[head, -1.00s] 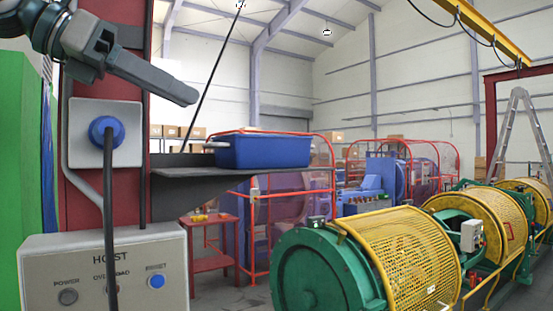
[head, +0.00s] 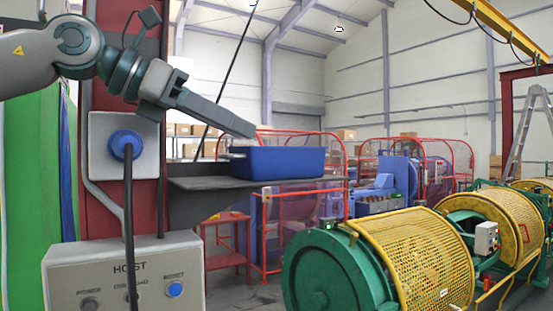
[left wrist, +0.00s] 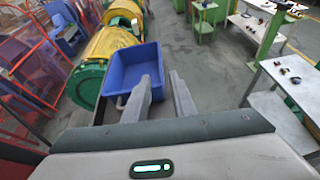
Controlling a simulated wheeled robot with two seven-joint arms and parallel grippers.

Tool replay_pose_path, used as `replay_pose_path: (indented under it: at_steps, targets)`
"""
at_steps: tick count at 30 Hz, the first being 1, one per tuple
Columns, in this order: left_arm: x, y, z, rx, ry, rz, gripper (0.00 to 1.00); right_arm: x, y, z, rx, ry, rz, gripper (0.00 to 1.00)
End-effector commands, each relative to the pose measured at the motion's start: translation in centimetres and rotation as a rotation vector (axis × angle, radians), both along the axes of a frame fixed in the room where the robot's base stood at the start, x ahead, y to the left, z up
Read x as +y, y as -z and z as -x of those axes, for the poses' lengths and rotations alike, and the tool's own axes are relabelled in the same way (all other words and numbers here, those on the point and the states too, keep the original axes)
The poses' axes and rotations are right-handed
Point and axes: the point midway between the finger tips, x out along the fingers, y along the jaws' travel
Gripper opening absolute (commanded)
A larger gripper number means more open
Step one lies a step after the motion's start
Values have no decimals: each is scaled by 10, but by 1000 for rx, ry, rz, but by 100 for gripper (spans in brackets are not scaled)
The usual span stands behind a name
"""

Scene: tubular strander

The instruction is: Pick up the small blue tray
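The small blue tray (head: 280,163) sits upright on a dark wall shelf (head: 205,186), near the shelf's right end. A pale handle shows at its left end. My left gripper (head: 248,130) is just above the tray's left end, pointing down to the right. In the left wrist view the tray (left wrist: 136,70) lies beyond and left of the fingers (left wrist: 167,90). The two fingers are apart with a gap between them and nothing held. The left finger overlaps the tray in the picture; I cannot tell whether it touches. My right gripper is not in view.
A grey hoist control box (head: 125,275) and a blue plug with a cable (head: 125,145) are left of the shelf. A red post (head: 100,200) stands behind them. Green and yellow strander drums (head: 410,255) are at the lower right. Space above the tray is open.

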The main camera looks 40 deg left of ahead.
Motion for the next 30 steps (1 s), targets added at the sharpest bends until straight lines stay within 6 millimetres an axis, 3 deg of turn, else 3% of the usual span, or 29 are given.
replay_pose_path:
  at_steps: [9,23,30]
  targets:
    - [-16,15,-37,2,0,-2,24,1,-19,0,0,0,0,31]
    - [-18,17,-41,0,0,0,24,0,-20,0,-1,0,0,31]
    - [-24,18,-55,4,0,-2,24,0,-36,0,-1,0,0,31]
